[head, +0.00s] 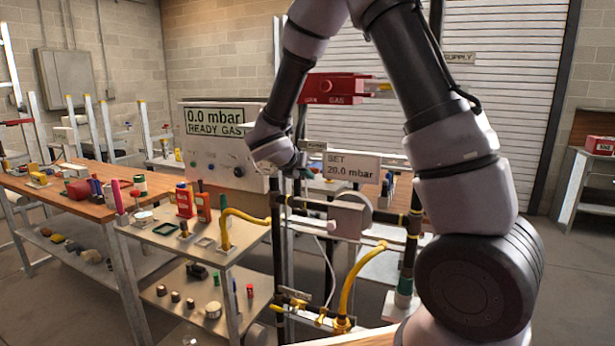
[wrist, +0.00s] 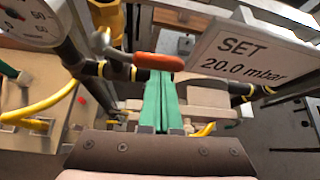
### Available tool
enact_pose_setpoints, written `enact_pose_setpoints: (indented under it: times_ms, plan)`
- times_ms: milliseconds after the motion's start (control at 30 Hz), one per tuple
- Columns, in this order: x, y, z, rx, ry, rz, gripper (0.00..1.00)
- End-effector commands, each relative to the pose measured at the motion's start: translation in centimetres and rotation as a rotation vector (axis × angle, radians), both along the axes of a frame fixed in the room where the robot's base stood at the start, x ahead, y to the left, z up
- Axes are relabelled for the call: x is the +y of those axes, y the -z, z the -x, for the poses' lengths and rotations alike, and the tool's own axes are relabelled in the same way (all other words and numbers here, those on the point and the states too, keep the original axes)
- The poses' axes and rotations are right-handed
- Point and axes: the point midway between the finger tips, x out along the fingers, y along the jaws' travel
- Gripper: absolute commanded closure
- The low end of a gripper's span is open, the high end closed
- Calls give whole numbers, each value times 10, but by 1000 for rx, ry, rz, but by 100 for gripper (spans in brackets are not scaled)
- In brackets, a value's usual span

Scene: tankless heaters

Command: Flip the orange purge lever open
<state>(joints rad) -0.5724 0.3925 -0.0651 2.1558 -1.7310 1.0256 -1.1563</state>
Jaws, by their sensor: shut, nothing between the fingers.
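The orange purge lever (wrist: 158,61) lies nearly level across the upper middle of the wrist view, its left end at a metal valve part (wrist: 106,44) by a yellow fitting. My gripper (wrist: 161,77) has green fingers pressed together with nothing between them. The fingertips are right below the lever in the wrist view; I cannot tell whether they touch it. In the head view my gripper (head: 309,172) is beside the SET 20.0 mbar sign (head: 352,166), and the lever cannot be made out there.
The SET sign (wrist: 245,55) is close right of the lever. A round gauge (wrist: 32,20) is at the upper left, with dark pipes around. A red main gas handle (head: 331,88) is above my gripper in the head view. A panel (head: 216,123) reads 0.0 mbar, READY GAS.

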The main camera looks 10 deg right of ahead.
Motion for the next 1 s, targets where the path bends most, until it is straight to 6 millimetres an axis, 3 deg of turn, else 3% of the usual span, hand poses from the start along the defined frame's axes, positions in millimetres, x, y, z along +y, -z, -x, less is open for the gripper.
enact_pose_setpoints:
  times_ms: [367,1000]
  plan:
    - [2,-13,-1,95,1,133,100]
    - [18,-52,-13,446,1,621,100]
